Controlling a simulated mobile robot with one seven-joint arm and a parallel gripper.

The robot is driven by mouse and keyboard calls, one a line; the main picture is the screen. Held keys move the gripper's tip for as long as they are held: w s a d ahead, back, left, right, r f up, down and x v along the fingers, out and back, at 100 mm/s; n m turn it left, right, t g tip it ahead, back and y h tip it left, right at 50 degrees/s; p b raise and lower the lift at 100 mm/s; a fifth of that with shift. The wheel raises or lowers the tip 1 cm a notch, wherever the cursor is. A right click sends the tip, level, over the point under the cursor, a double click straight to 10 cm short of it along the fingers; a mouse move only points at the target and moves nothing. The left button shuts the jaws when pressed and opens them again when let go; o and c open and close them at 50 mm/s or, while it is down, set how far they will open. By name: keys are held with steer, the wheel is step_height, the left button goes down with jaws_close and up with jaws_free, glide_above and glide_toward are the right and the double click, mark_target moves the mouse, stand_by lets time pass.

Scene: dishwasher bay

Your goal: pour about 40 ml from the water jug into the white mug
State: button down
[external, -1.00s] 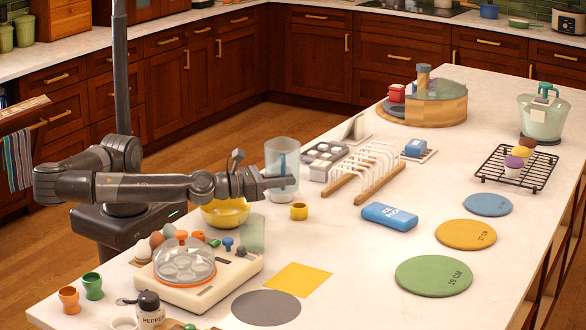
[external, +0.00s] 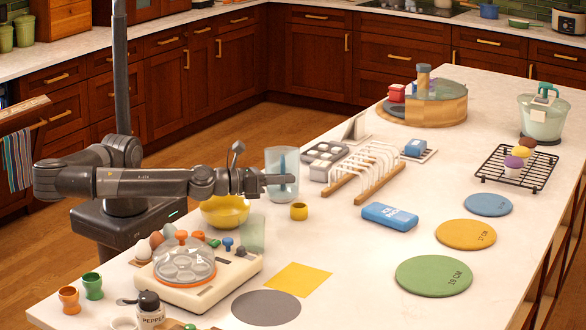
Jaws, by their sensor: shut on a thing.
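A clear, faintly blue jug (external: 290,160) with a blue upright strip is at my gripper (external: 284,180), left of the centre of the counter. My gripper is shut on the jug, and its dark fingers cross the jug's lower part. The picture is too small to show the water level or the exact tilt. I cannot make out a white mug for certain. A small white round rim (external: 123,323) shows at the front left, mostly cut off by the frame, and I cannot tell what it is.
An egg cooker (external: 195,284) is in front. A white rack (external: 365,172) is to the right. The counter around the blue box (external: 390,216) is largely clear.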

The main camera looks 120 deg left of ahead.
mark_target(279, 161)
steer(key=shift+s+a+r+n, duration=0.1)
steer(key=shift+s+a+n, duration=0.2)
steer(key=shift+a+n, duration=0.25)
steer(key=s+a+r+n, duration=0.2)
steer(key=n, duration=0.1)
steer(key=shift+a+r+n+h, duration=0.25)
steer(key=shift+a+r+h, duration=0.1)
steer(key=shift+a+h, duration=0.05)
steer(key=shift+s+a+r+n+h, duration=0.1)
steer(key=shift+a+r+n+h, duration=0.15)
steer(key=shift+r, duration=0.2)
steer(key=shift+s+a+r+n+h, duration=0.1)
steer(key=shift+r+n, duration=0.25)
steer(key=shift+r, duration=0.05)
steer(key=shift+s+a+r, duration=0.1)
steer(key=shift+a+r, duration=0.05)
steer(key=shift+r, duration=0.1)
steer(key=a+r+n, duration=0.1)
steer(key=s+a+r+n+h, duration=0.1)
steer(key=n, duration=0.1)
steer(key=shift+s+a+r, duration=0.1)
steer(key=shift+s+r, duration=0.1)
steer(key=shift+s+a+n, duration=0.3)
steer(key=shift+a+n, duration=0.15)
steer(key=shift+n, duration=0.25)
steer(key=shift+r, duration=0.15)
